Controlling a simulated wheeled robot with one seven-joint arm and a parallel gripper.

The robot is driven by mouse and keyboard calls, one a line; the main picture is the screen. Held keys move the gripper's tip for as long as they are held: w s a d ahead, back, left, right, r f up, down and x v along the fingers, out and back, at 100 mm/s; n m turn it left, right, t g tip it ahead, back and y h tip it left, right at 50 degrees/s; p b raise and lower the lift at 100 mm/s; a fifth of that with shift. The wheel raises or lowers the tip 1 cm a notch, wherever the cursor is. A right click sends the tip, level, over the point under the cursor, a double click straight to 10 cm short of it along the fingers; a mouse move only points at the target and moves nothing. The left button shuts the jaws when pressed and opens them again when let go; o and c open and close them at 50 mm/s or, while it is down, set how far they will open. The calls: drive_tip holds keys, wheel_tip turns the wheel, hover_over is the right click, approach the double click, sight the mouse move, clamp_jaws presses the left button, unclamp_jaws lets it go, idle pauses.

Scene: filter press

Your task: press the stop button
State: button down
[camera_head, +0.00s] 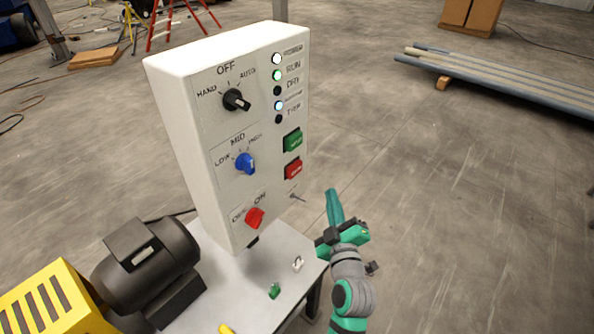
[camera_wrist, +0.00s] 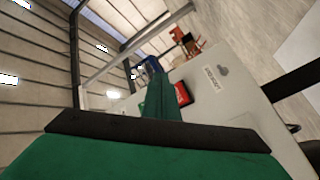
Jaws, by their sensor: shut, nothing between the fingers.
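The red button (camera_head: 293,169), which I take as the stop button, is on the front of a white control box (camera_head: 185,150), below a green button (camera_head: 293,141). My gripper (camera_head: 332,194) is shut and empty. Its green fingers point up, to the right of the box and a little lower than the red button in the head view. In the wrist view the red button (camera_wrist: 183,93) shows just right of my green fingers (camera_wrist: 160,102), which cover part of the panel. I cannot tell the exact gap between fingertips and button.
The box also has a black selector (camera_head: 236,100), a blue knob (camera_head: 246,163), a red switch (camera_head: 255,217) and several indicator lamps. A dark motor (camera_head: 145,258) and a grey table (camera_head: 250,285) are below. Pipes (camera_head: 500,78) lie at the back right.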

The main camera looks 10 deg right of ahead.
sight(294, 169)
drive_tip(key=shift+w+d+r, duration=0.25)
drive_tip(key=shift+d+r, duration=0.05)
drive_tip(key=shift+r, duration=0.2)
drive_tip(key=w+a, duration=0.5)
drive_tip(key=w, duration=0.2)
drive_tip(key=shift+a, duration=0.25)
drive_tip(key=shift+a, duration=0.1)
idle(2.0)
drive_tip(key=shift+w+a, duration=0.2)
drive_tip(key=shift+w, duration=0.1)
drive_tip(key=shift+w, duration=0.1)
idle(0.5)
